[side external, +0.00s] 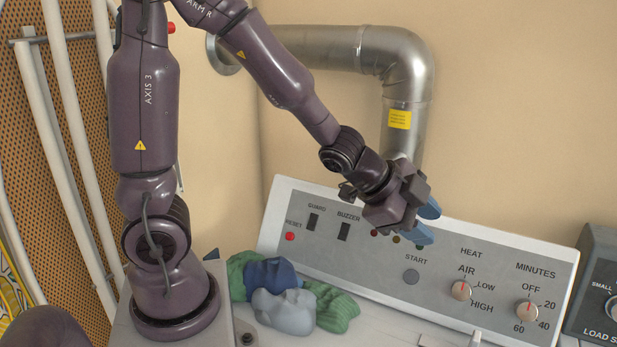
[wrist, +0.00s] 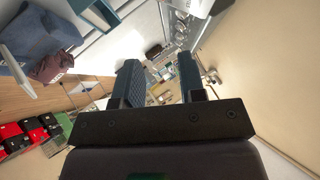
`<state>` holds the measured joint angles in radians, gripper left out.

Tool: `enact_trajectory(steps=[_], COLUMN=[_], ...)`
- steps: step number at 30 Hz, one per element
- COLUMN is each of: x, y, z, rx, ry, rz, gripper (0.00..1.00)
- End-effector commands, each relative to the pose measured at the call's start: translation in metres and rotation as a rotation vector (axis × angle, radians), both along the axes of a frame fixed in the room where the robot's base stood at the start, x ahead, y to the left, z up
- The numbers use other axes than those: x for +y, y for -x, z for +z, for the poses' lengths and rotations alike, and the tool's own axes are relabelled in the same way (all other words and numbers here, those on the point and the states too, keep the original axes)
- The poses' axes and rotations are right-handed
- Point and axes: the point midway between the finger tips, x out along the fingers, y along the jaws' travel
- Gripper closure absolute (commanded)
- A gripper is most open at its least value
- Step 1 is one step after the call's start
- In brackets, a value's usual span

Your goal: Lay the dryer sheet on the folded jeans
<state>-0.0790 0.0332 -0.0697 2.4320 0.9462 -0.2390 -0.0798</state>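My gripper (side external: 428,222) is up in front of the dryer's control panel, with its two blue fingers apart and nothing seen between them. In the wrist view my gripper (wrist: 158,65) also shows open and empty, pointing away across the room. Blue denim-like cloth (wrist: 45,32) lies at the upper left of the wrist view, far from the fingers; it may be the folded jeans, but I cannot be sure. A maroon cloth (wrist: 50,66) lies against it. I cannot make out a dryer sheet in either view.
Crumpled green, dark blue (side external: 270,275) and grey-blue (side external: 284,312) cloths lie on the white top, below left of my gripper. The slanted control panel (side external: 411,277) and a metal duct (side external: 405,85) stand close by. Red and black items (wrist: 20,133) sit at the wrist view's lower left.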

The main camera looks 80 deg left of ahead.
Motion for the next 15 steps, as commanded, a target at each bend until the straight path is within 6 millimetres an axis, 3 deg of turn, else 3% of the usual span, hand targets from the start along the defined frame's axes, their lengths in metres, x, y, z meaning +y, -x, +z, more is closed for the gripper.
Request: enact_trajectory(steps=[1,6,12,15], x=[0.018,0.056,0.046,0.036], y=[0.007,0.064,0.139,0.161], z=[0.025,0.073,0.091,0.093], rx=[-0.018,0.067,0.264,0.339], ry=[-0.017,0.062,0.27,0.339], rz=[0.138,0.545,0.753,0.775], gripper=[0.63,0.63,0.63,0.63])
